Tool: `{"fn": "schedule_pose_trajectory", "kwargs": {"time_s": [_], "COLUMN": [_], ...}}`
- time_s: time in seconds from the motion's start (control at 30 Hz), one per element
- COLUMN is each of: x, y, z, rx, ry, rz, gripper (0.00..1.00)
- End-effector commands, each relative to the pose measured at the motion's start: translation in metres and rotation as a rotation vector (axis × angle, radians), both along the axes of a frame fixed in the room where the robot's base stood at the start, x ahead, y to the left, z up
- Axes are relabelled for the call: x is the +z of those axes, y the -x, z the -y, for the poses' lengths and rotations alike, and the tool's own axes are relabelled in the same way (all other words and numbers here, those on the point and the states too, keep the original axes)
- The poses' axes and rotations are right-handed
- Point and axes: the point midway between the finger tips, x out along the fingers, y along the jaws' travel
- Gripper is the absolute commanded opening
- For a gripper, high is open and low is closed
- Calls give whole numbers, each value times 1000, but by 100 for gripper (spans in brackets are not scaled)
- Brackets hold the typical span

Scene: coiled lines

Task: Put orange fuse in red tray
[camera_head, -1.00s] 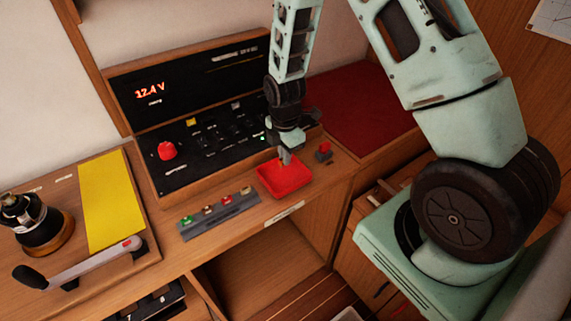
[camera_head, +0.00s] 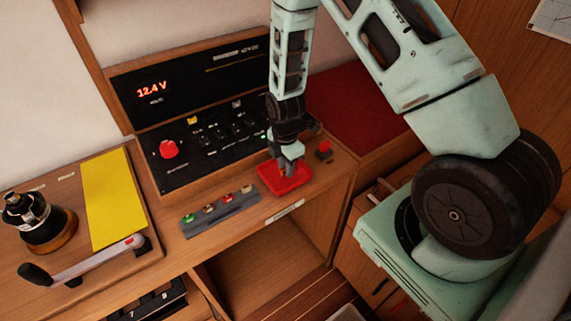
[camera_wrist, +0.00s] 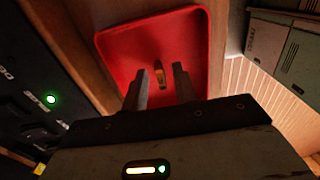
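The red tray (camera_head: 302,184) sits on the wooden counter right of the fuse rack. The orange fuse (camera_wrist: 159,73) is a small orange-yellow piece with a dark end, inside the red tray (camera_wrist: 118,40) in the wrist view. My gripper (camera_wrist: 162,82) has its two fingers apart, with red tray floor showing between each finger and the fuse. In the head view, my gripper (camera_head: 288,172) points down into the tray and hides the fuse.
A grey rack (camera_head: 220,216) with several small coloured pieces lies left of the tray. A black panel (camera_head: 205,130) with a red knob (camera_head: 168,149) stands behind. A red button (camera_head: 324,147) is right of the tray. A lever (camera_head: 90,262) is far left.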

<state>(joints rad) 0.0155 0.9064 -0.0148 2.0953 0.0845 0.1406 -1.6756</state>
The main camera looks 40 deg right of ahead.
Motion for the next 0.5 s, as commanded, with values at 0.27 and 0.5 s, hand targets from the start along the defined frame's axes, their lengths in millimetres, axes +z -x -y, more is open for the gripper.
{"fn": "schedule_pose_trajectory", "kwargs": {"time_s": [0.27, 0.5], "x": [6, 36], "y": [-1, -2], "z": [0, 0], "rx": [0, 0], "ry": [0, 0], "rz": [2, 7], "gripper": [28, 28]}}
